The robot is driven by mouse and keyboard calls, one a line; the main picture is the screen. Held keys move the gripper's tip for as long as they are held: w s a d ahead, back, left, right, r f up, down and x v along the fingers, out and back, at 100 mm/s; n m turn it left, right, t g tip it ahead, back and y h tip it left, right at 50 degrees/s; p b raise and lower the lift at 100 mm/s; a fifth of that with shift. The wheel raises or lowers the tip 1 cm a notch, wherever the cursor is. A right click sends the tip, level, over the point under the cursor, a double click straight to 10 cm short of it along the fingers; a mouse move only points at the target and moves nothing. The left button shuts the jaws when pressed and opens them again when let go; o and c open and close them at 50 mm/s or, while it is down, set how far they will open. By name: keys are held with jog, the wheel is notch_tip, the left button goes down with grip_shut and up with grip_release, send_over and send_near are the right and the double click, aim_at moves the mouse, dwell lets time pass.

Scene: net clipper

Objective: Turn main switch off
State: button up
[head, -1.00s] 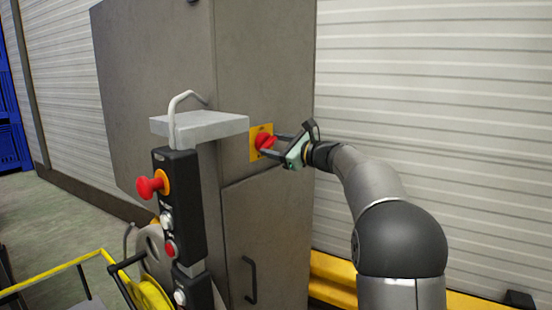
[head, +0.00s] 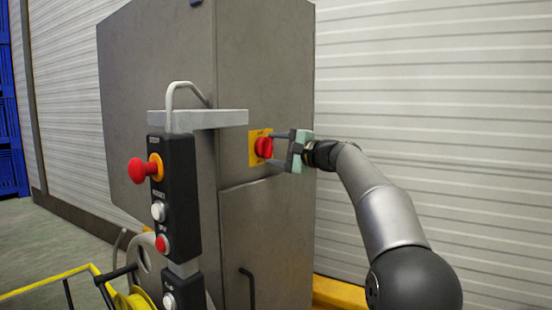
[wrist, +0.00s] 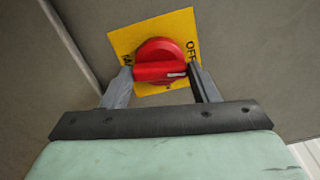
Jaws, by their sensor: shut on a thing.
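The main switch is a red rotary knob (head: 263,148) on a yellow plate (head: 256,160), on the front of the grey cabinet. In the wrist view the knob (wrist: 158,55) has a raised bar lying level across the picture, with a white mark at its right end. The word OFF shows on the plate (wrist: 185,25) to the upper right of the knob; the label at left is partly hidden. My gripper (head: 271,150) reaches in from the right and is shut on the knob, one finger at each end of the bar, above and below it in the head view.
A black control box (head: 177,200) with a red mushroom button (head: 137,170) stands left of the switch, under a grey bracket (head: 205,119). The cabinet door handle (head: 247,288) is below. The ribbed wall (head: 440,90) lies right of the cabinet.

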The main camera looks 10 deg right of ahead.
jog(key=shift+f+n+b, duration=0.1)
jog(key=shift+n+b, duration=0.45)
jog(key=shift+n, duration=0.45)
jog(key=o, duration=1)
jog(key=b+v, duration=0.3)
jog(key=v, duration=1.4)
jog(key=shift+s+d+b, duration=0.15)
jog(key=shift+s+b, duration=0.05)
jog(key=shift+b, duration=0.15)
